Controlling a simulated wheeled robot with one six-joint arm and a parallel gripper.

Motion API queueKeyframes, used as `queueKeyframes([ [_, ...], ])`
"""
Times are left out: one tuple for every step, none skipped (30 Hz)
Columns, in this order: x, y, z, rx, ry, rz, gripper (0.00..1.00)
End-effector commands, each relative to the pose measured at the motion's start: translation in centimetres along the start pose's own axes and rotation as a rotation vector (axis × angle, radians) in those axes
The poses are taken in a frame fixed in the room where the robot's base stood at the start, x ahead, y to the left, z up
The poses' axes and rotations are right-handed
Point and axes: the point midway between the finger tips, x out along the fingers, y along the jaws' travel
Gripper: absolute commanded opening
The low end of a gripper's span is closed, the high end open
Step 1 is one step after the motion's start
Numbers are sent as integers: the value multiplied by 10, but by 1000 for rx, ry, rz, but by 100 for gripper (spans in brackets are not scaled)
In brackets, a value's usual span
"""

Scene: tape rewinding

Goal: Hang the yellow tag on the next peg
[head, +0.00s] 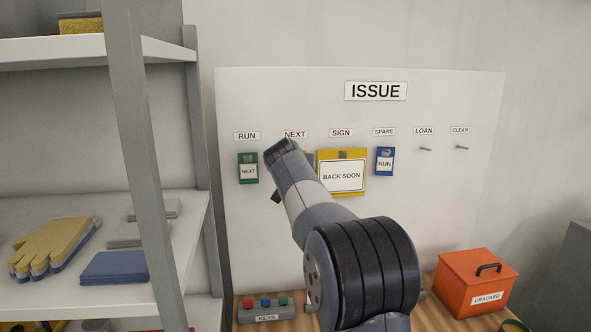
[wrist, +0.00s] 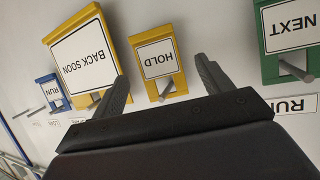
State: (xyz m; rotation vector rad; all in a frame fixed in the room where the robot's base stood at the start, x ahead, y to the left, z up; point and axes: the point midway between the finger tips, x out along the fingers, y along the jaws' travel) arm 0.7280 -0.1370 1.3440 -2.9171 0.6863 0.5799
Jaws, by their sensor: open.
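The yellow tag (wrist: 146,40), lettered HOLD, shows in the wrist view, which is upside down. It lies against the white board with a grey peg (wrist: 167,89) sticking out at its hole end. It sits between the large yellow BACK SOON sign (wrist: 84,60) and the green NEXT tag (wrist: 290,25), in the column of the NEXT label (head: 295,134). My gripper (wrist: 161,70) is open, its fingers apart on either side of the tag's peg, with nothing held.
The green tag (head: 248,168) hangs under RUN, the BACK SOON sign under SIGN, and a blue tag (head: 385,161) under SPARE. The LOAN peg (head: 426,150) and CLEAN peg (head: 462,148) are bare. A grey shelf post (head: 150,160) stands left; an orange box (head: 474,290) sits lower right.

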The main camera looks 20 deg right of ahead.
Motion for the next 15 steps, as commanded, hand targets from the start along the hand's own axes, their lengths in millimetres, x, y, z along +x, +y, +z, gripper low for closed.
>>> queueKeyframes([
  [-8,0,2,1,3,-2,74],
  [-14,0,2,1,4,-2,74],
  [-22,0,3,0,3,-2,74],
  [-28,0,2,0,4,-2,74],
  [-33,-1,3,0,4,-2,74],
  [-41,0,3,0,3,-2,74],
  [-46,-1,3,0,3,-2,74],
  [-51,0,2,0,3,-2,74],
  [-58,0,2,0,3,-1,74],
  [-62,0,2,0,2,-1,74],
  [-67,0,2,0,3,-2,74],
  [-72,-1,2,0,2,-2,74],
  [-75,-1,2,-1,2,-2,74],
  [-79,0,2,-1,1,-1,74],
  [-82,0,2,-1,1,-1,74],
])
